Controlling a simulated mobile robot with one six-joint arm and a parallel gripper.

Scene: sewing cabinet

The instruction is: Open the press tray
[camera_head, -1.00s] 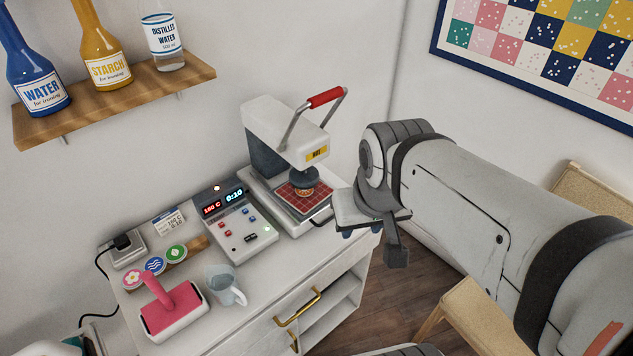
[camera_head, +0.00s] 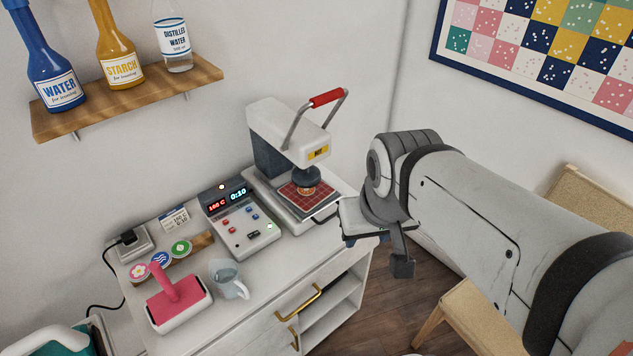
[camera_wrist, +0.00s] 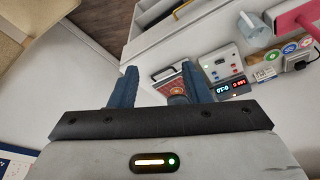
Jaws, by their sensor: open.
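The press (camera_head: 285,132) stands at the right end of the white cabinet, its red-gripped lever (camera_head: 326,97) raised.
A control box (camera_head: 240,222) with red and blue displays stands left of the press. A grey cup (camera_head: 229,281), a pink-handled tool (camera_head: 178,294) and round badges (camera_head: 160,261) lie further left. A shelf (camera_head: 130,95) with bottles is above.

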